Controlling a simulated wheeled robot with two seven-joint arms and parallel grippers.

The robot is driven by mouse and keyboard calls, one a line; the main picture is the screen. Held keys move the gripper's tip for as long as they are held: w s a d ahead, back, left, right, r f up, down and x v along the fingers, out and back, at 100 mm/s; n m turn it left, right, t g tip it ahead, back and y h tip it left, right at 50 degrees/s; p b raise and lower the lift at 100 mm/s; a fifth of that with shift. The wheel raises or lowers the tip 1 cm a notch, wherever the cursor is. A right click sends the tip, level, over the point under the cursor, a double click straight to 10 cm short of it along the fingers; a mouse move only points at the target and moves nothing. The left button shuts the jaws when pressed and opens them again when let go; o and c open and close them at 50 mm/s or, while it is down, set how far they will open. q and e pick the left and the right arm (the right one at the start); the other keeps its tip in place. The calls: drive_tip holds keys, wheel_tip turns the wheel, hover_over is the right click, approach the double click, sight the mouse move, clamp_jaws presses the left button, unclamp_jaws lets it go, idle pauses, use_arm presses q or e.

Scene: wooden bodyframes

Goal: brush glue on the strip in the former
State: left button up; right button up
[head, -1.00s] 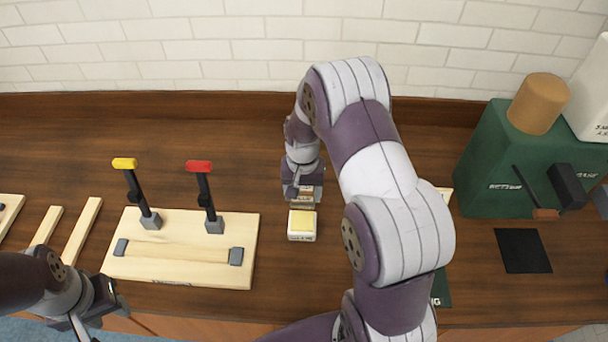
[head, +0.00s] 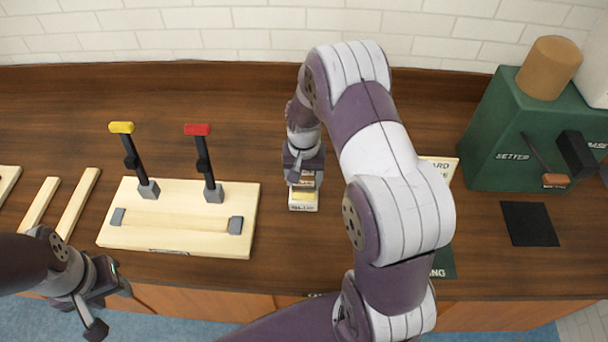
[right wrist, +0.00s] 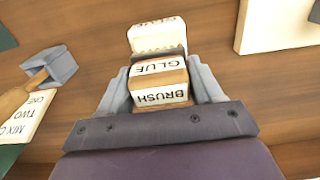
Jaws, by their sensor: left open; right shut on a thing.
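The former (head: 175,203) is a pale wooden board with two upright clamp levers, one yellow-tipped and one red-tipped. A pale strip (head: 177,222) lies on it between two grey blocks. My right gripper (head: 304,176) is shut on the glue brush (right wrist: 160,86), a block labelled GLUE BRUSH, held at the white glue pot (head: 304,206). The pot also shows just beyond the brush in the right wrist view (right wrist: 157,35). The brush's lower end is hidden, so I cannot tell whether it touches the glue. My left gripper (head: 108,307) is open and empty, in front of the former.
Loose wooden strips (head: 77,204) lie left of the former. A green setter machine (head: 510,140) stands at the right, with a black mat (head: 530,223) in front. A card (head: 440,168) is partly hidden behind my right arm. The bench between former and pot is clear.

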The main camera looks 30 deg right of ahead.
sight(304, 173)
drive_tip(key=shift+w, duration=0.1)
drive_tip(key=shift+f, duration=0.3)
drive_tip(key=shift+f+b, duration=0.25)
drive_tip(key=shift+b, duration=0.15)
drive_tip(key=shift+r, duration=0.1)
idle(1.2)
wheel_tip(304, 173, up, 7)
drive_tip(key=p, duration=0.6)
idle(0.3)
